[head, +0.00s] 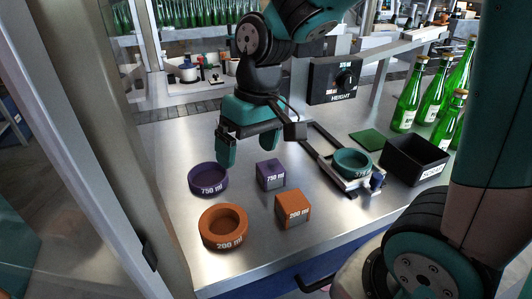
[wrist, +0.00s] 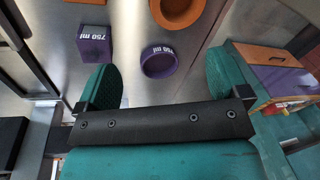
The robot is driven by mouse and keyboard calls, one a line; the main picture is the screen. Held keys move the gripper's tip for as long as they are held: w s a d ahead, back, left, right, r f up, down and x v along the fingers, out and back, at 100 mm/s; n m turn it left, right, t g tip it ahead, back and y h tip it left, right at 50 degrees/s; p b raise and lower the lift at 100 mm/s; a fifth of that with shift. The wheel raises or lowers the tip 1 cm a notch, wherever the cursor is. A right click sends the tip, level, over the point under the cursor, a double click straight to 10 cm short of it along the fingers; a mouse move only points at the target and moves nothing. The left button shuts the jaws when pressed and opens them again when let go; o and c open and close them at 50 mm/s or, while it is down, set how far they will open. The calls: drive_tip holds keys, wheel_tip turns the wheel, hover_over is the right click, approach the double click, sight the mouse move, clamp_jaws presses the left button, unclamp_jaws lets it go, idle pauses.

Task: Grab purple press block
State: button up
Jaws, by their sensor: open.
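The purple press block (head: 270,175) is a small cube marked 750 ml, resting on the metal table in the head view. In the wrist view the purple block (wrist: 96,44) lies just beyond the tip of the left finger, apart from it. My gripper (head: 247,148) is open and empty, above the table and behind the purple pieces. In the wrist view its two teal fingers (wrist: 160,80) are spread wide, with the purple 750 ml ring (wrist: 160,61) in the gap between them. That ring (head: 208,180) sits left of the block in the head view.
An orange 200 ml block (head: 293,211) and an orange 200 ml ring (head: 223,228) stand nearer the front. A slide fixture holds a teal ring (head: 352,162) to the right. A black bin (head: 414,160) and green bottles (head: 409,95) stand further right.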

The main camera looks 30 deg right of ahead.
sight(271, 167)
drive_tip(key=w+d+m+h+p, duration=0.2)
drive_tip(key=w+d+m+p, duration=0.2)
drive_tip(key=w+d, duration=0.5)
drive_tip(key=shift+m+g, duration=0.3)
drive_tip(key=f, duration=0.4)
drive_tip(key=f+p, duration=0.1)
drive_tip(key=f, duration=0.2)
drive_tip(key=d+f+p, duration=0.1)
drive_tip(key=f, duration=0.3)
drive_tip(key=shift+s+f, duration=0.25)
drive_tip(key=shift+f, duration=0.05)
drive_tip(key=shift+s+d+f+p, duration=0.15)
drive_tip(key=shift+f+p, duration=0.3)
drive_tip(key=shift+f, duration=0.5)
drive_tip(key=shift+s+a+f+p, duration=0.15)
drive_tip(key=shift+f+p, duration=0.25)
drive_tip(key=shift+f, duration=0.5)
drive_tip(key=shift+s+d+f+p, duration=0.2)
drive_tip(key=shift+f+p, duration=0.25)
drive_tip(key=shift+f, duration=0.5)
drive_tip(key=c, duration=1)
drive_tip(key=shift+r, duration=0.1)
drive_tip(key=shift+c, duration=0.2)
